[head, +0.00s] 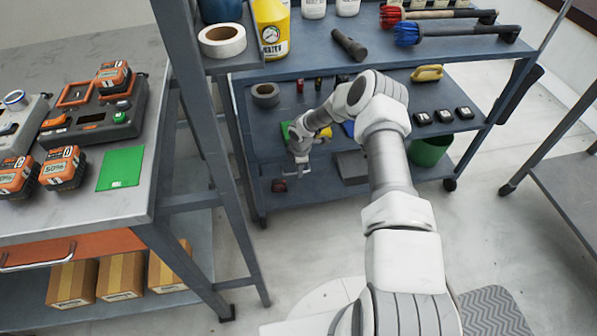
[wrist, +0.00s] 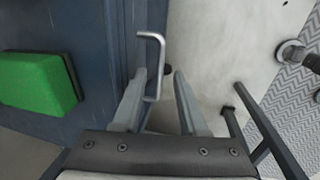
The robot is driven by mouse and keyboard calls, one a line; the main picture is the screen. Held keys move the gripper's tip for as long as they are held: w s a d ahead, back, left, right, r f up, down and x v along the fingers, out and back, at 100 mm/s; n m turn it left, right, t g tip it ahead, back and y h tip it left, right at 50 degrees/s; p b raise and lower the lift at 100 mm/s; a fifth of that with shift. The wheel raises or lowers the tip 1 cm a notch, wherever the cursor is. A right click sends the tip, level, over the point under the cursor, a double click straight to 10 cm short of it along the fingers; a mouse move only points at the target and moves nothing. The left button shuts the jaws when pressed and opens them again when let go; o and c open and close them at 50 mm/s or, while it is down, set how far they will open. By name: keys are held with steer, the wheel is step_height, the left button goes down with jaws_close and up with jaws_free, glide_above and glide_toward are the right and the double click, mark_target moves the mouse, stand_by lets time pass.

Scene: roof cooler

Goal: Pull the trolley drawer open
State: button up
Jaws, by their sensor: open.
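The blue-grey trolley (head: 290,205) stands ahead of me with several stacked shelves. A silver U-shaped handle (wrist: 158,60) stands out from its dark blue side (wrist: 92,30) in the wrist view. My gripper (head: 301,168) is low at the trolley's front left in the head view. In the head view, my arm and gripper hide the handle and drawer front.
A workbench (head: 120,195) with power-tool batteries and an orange drawer (head: 75,246) stands at left. A grey upright post (head: 205,110) is close left of my arm. A grey table (head: 565,190) is at right. Bare floor (head: 475,225) lies between table and trolley.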

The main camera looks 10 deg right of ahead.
steer(key=shift+w+f, duration=0.15)
steer(key=shift+f, duration=0.6)
jaws_close()
stand_by(0.9)
